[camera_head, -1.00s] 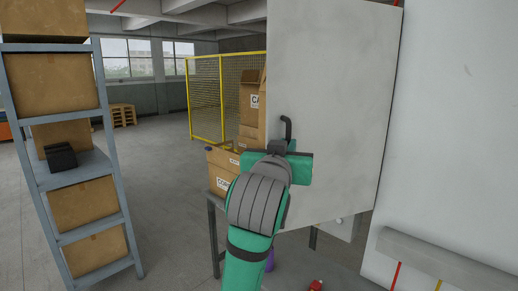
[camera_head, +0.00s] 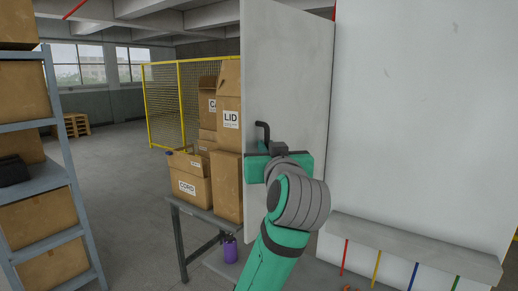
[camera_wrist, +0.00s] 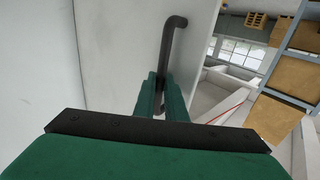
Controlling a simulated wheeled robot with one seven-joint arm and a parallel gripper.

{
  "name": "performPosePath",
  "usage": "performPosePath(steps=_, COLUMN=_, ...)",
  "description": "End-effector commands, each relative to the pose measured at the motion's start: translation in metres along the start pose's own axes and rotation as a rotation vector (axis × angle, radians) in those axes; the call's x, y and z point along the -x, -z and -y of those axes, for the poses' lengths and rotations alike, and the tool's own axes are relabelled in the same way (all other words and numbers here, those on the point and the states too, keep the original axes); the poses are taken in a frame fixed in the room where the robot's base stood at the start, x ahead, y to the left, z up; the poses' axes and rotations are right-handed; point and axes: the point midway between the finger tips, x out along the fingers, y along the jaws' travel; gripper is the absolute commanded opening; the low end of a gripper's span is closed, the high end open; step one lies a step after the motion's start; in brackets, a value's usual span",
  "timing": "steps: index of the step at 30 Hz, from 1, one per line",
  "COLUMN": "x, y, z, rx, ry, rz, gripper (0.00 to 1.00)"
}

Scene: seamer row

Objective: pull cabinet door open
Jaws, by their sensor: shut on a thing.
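The cabinet door (camera_head: 290,90) is a tall pale grey panel, standing swung out and seen at an angle in the head view. Its dark bar handle (camera_head: 262,130) is near the door's left edge. My green gripper (camera_wrist: 161,95) is shut on the handle; in the wrist view the handle (camera_wrist: 167,50) rises from between the two fingers and bends at its top. In the head view the fingertips are mostly hidden behind my own wrist.
A pale wall panel (camera_head: 425,110) stands at right, with a ledge (camera_head: 415,245) and coloured strips below. Cardboard boxes (camera_head: 228,185) sit on a table (camera_head: 200,214) left of the door. A shelf rack (camera_head: 65,165) stands at far left. Floor between rack and table is clear.

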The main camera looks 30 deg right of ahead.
Motion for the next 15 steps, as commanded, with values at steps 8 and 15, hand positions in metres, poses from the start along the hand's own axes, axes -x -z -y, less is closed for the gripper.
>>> performPosePath(steps=8, x=-0.0031, y=-0.0119, z=-0.0126, rx=-0.008, ry=-0.018, rz=0.028, gripper=0.00)
performPosePath(steps=15, x=-0.0030, y=-0.0111, z=-0.0103, rx=-0.007, ry=-0.015, rz=0.027, gripper=0.29)
